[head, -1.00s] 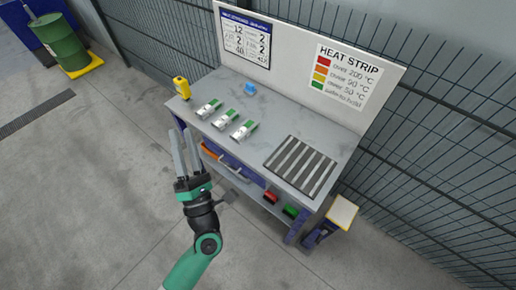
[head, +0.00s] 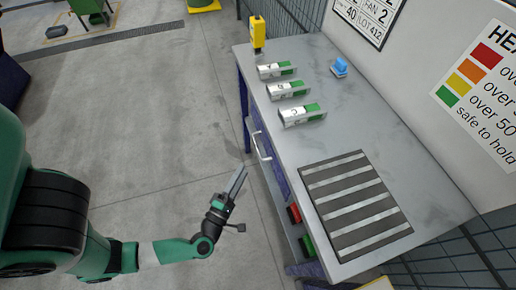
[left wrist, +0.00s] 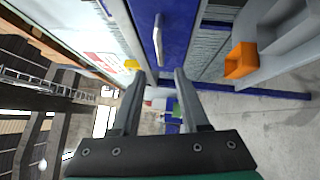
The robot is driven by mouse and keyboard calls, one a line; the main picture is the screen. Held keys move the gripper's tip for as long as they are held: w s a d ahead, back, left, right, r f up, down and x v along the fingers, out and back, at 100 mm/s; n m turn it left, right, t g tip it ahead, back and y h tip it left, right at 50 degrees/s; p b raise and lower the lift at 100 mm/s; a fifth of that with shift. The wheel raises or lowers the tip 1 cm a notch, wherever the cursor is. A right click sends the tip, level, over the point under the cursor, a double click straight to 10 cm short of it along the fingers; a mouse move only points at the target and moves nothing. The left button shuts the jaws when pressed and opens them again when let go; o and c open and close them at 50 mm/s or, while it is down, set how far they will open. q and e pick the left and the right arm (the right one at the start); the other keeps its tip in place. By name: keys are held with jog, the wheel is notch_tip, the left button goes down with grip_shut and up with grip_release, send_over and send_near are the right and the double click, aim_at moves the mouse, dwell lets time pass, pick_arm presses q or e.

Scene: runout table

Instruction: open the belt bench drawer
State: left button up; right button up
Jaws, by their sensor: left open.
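The belt bench (head: 345,130) has a grey top and a blue drawer (head: 282,181) under its front edge. The drawer looks shut, though the view is steep. Its pale bar handle (head: 261,146) stands out from the front, and it also shows in the left wrist view (left wrist: 158,40) on the blue drawer face. My left gripper (head: 240,172) is open and empty, in front of the bench and short of the handle. In the left wrist view, the handle lies beyond the open fingers (left wrist: 164,75), apart from them. My right gripper is not in view.
On the bench top are several green-and-white parts (head: 288,90), a yellow device (head: 257,33), a blue item (head: 340,67) and a slatted grate (head: 355,205). Red (head: 294,214) and green bins (head: 308,245) sit below. An orange bin (left wrist: 240,61) shows at the wrist. Floor in front is clear.

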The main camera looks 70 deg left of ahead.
aim_at(256, 145)
pick_arm(q)
jog(key=b+x, duration=0.2)
jog(key=x, duration=0.9)
jog(key=shift+w+a, duration=0.15)
jog(key=shift+a, duration=0.1)
grip_shut()
dwell(0.9)
